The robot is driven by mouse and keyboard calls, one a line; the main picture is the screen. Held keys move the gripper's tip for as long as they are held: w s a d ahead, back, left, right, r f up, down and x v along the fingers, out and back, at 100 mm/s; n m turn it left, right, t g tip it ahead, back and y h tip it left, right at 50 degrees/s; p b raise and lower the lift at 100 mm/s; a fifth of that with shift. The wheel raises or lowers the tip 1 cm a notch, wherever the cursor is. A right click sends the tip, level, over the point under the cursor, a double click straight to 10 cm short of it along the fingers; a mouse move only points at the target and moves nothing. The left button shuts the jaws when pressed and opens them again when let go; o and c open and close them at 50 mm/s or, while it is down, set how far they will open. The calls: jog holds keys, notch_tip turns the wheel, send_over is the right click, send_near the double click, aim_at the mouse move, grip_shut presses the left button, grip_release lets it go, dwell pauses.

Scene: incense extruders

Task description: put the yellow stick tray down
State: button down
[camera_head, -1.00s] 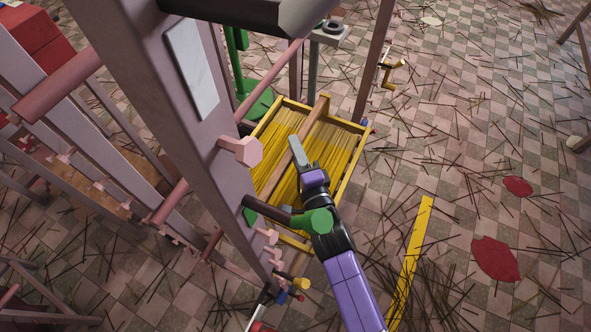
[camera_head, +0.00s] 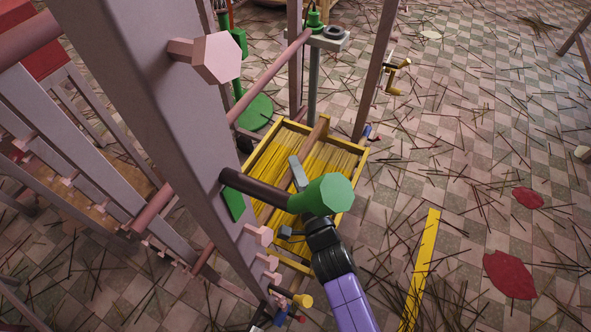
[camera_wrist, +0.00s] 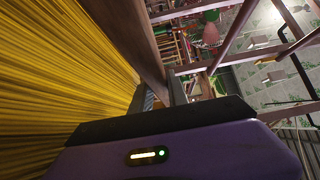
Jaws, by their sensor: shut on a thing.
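The yellow stick tray (camera_head: 355,178) is a shallow yellow-rimmed box full of thin yellow sticks, with a brown bar along its middle. It lies beside the pink-grey machine frame in the head view. My gripper (camera_head: 298,172) is over the tray, shut on the brown middle bar. In the wrist view, the tray's yellow sticks (camera_wrist: 55,60) fill the left, and my gripper's fingers (camera_wrist: 160,95) clasp the brown bar (camera_wrist: 128,35). A green-ended dark handle on the frame hides part of my wrist and the tray. I cannot tell whether the tray touches the floor.
The machine frame (camera_head: 150,110) rises close on the left, with pink knobs (camera_head: 215,57) and the green-ended handle (camera_head: 322,194) jutting out. A post (camera_head: 380,65) stands behind the tray. Loose dark sticks, a yellow floor strip (camera_head: 421,265) and red patches (camera_head: 508,275) lie on the open floor at right.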

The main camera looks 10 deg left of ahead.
jog(key=c, duration=1.7)
grip_release()
jog(key=shift+f, duration=0.15)
jog(key=o, duration=0.4)
jog(key=shift+s+r, duration=0.1)
jog(key=shift+r, duration=0.1)
jog(key=p+v, duration=0.4)
jog(key=v, duration=0.7)
jog(key=shift+p, duration=0.3)
jog(key=shift+s+d, duration=0.25)
jog(key=shift+s, duration=0.1)
